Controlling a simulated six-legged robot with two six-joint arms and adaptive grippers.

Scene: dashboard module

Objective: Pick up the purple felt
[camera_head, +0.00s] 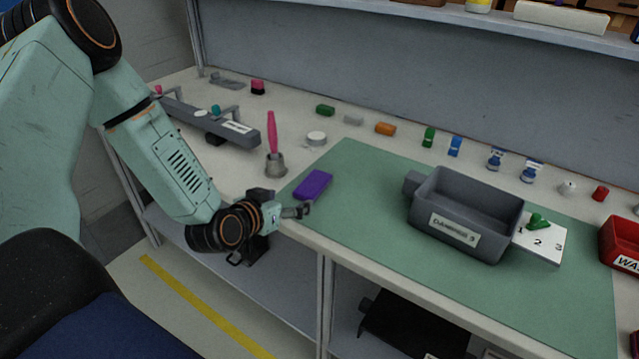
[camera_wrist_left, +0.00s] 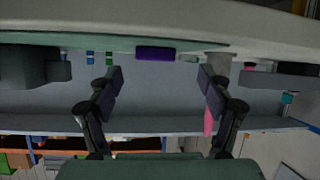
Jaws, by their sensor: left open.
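The purple felt (camera_head: 313,184) is a small flat block lying on the left end of the green mat (camera_head: 355,160). My left gripper (camera_head: 288,206) is at the bench's front edge, just in front and to the left of the felt, and does not touch it. In the left wrist view, which is upside down, the felt (camera_wrist_left: 155,53) lies beyond and between the two spread fingers of my left gripper (camera_wrist_left: 160,82). The gap between the fingers is empty. My right gripper is not in view.
A grey cup with a pink-handled tool (camera_head: 274,160) stands left of the felt. A white round piece (camera_head: 316,138) is behind it. A grey bin (camera_head: 465,222) sits to the right on the mat. The mat between felt and bin is clear.

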